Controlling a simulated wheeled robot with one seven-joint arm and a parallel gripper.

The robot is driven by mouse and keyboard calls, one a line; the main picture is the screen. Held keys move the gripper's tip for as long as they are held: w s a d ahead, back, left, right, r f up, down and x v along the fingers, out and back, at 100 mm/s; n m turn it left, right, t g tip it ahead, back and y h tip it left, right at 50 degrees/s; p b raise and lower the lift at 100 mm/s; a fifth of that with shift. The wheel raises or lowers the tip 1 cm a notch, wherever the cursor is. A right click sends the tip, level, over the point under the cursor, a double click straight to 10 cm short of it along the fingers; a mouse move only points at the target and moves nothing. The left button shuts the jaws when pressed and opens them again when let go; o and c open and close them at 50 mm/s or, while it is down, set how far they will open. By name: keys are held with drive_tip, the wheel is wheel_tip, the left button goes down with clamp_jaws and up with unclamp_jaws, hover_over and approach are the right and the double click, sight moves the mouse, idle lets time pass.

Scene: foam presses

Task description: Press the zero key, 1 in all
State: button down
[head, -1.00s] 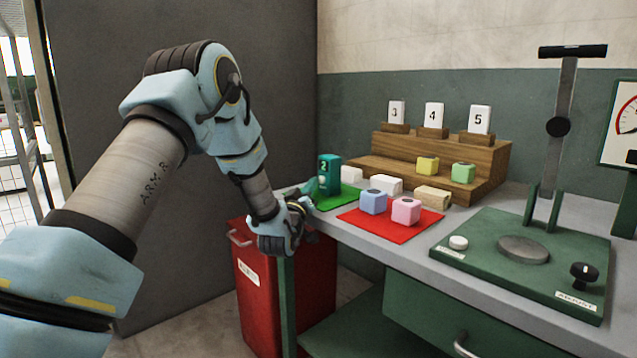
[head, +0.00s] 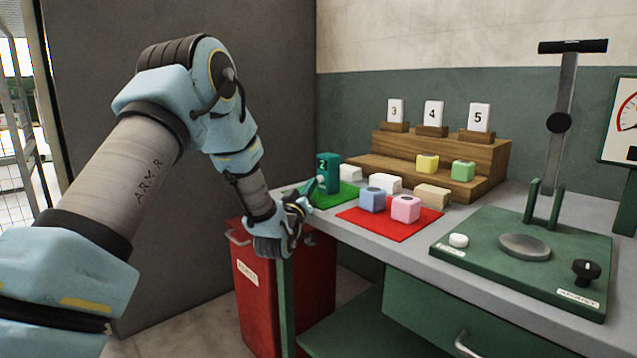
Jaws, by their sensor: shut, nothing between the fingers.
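A small white round key (head: 458,240) sits on the left of the green press base (head: 480,262), its top clear. No zero mark can be read on it, so I cannot be sure it is the zero key. My gripper (head: 300,206) is shut and empty at the left end of the bench, far to the left of the white key. My wrist partly hides the fingers.
A blue block (head: 372,200) and a pink block (head: 405,208) stand on a red mat (head: 375,225) between my gripper and the press. A round metal plate (head: 525,246), black knob (head: 586,271) and upright post (head: 563,100) flank the key. Wooden steps (head: 475,160) stand behind.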

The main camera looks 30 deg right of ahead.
drive_tip(key=shift+w+a, duration=0.1)
drive_tip(key=shift+a, duration=0.1)
drive_tip(key=shift+a, duration=0.6)
drive_tip(key=shift+s+a+b, duration=0.2)
drive_tip(key=shift+a+b, duration=0.4)
drive_tip(key=shift+a, duration=1.35)
